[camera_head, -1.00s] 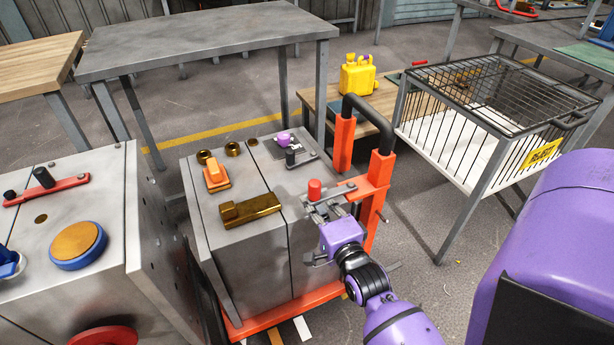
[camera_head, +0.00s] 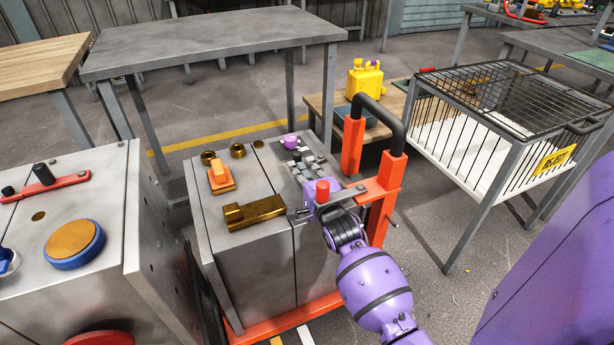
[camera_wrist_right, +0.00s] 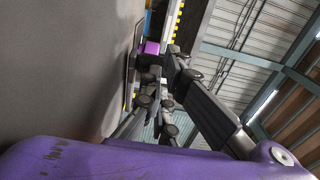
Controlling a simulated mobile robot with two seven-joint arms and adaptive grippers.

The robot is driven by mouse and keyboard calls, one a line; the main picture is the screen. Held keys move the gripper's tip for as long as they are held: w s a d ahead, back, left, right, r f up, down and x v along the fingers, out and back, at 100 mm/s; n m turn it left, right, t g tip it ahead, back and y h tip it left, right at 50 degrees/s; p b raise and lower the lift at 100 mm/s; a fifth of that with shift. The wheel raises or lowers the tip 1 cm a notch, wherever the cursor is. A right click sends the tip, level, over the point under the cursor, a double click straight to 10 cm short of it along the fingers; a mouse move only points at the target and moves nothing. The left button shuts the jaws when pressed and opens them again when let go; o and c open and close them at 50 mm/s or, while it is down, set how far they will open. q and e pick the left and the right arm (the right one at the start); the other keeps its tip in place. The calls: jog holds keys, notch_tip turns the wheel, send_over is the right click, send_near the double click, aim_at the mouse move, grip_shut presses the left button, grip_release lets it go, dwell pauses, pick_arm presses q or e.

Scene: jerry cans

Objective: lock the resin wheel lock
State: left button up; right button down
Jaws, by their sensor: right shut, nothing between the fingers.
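The grey box unit (camera_head: 262,250) stands on an orange wheeled cart (camera_head: 285,318). A red knob (camera_head: 322,186) sits on a flat grey lever (camera_head: 350,193) by the cart's orange frame; I cannot tell for sure that this is the resin wheel lock. My right gripper (camera_head: 308,166) is shut and empty over the box top, beyond the red knob, close to a small plate with a purple knob (camera_head: 290,141). Its hand partly hides the plate and lever. The wrist view shows the dark fingers (camera_wrist_right: 163,105) and a purple part (camera_wrist_right: 151,47). Contact cannot be told. My left gripper is out of view.
The cart's black handle (camera_head: 385,118) rises right of the hand. A brass block (camera_head: 254,213) and orange switch (camera_head: 220,178) stand on the box top. A wire reject bin (camera_head: 480,125) is at right, a yellow can (camera_head: 364,80) behind. Another machine (camera_head: 75,275) is at left.

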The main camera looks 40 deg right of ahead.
dwell(0.3)
jog(key=shift+w+r+p, duration=0.2)
jog(key=shift+w+p, duration=0.25)
jog(key=shift+w, duration=0.3)
jog(key=shift+w+r+p, duration=0.1)
jog(key=shift+w+p, duration=0.2)
jog(key=shift+p, duration=0.1)
jog(key=shift+r, duration=0.1)
jog(key=shift+s+a, duration=0.15)
jog(key=shift+s, duration=0.1)
jog(key=v, duration=0.7)
jog(key=shift+s+f, duration=0.35)
jog(key=shift+s, duration=0.05)
jog(key=shift+s+f, duration=0.1)
